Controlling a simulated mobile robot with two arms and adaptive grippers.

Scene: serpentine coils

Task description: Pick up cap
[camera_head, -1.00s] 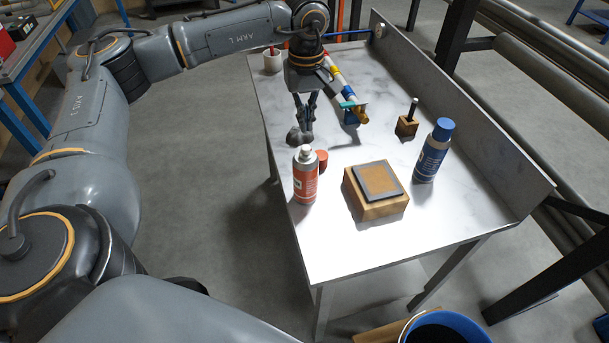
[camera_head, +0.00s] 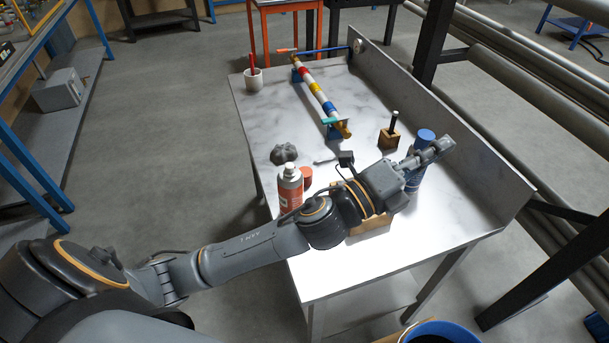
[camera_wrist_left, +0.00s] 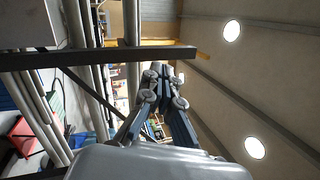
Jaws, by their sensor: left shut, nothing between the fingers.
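The red cap (camera_head: 306,174) stands on the table right beside the red spray can (camera_head: 290,190), whose white nozzle is bare. The blue can (camera_head: 415,178) has a blue cap (camera_head: 426,136) on top; my left gripper hides part of that can. My left gripper (camera_head: 445,145) is shut and empty, pointing right, in front of the blue can and well to the right of the red cap. In the left wrist view its fingertips (camera_wrist_left: 165,76) meet with nothing between them. My right gripper is not in view.
A wooden block (camera_head: 372,226) is mostly hidden under my left arm. A grey lump (camera_head: 284,153), a banded tube (camera_head: 316,90), a small wooden holder (camera_head: 388,140) and a white cup (camera_head: 253,82) stand further back. A raised wall (camera_head: 470,140) edges the table's right side.

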